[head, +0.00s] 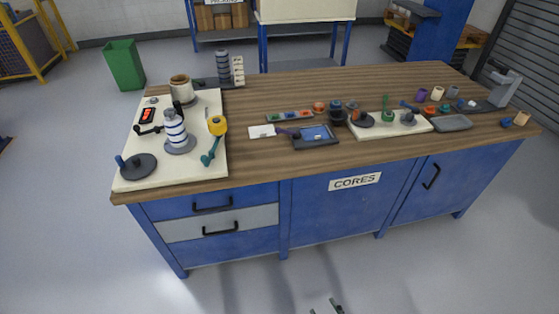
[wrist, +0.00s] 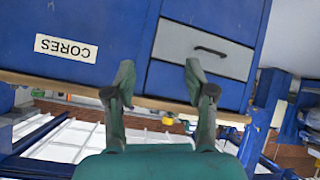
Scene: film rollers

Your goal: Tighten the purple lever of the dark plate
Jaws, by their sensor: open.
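The dark plate (head: 316,144) lies near the front edge of the wooden bench, around its middle, with a blue panel on top. A small purple lever (head: 286,132) sticks out at its left side, toward a white card. Its exact angle is too small to tell. My gripper (head: 325,306) shows only by its fingertips at the bottom of the head view, in front of the bench and well away from the plate. In the wrist view my gripper (wrist: 159,70) is open and empty, its two green fingers apart before the blue cabinet front. The plate and lever cannot be made out there.
The bench (head: 270,168) has blue drawers and doors with handles below. A cream board (head: 205,172) with rollers stands left; another cream board (head: 375,131) holds small parts to the right. A white card (head: 262,131) lies left of the plate. Floor before the bench is clear.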

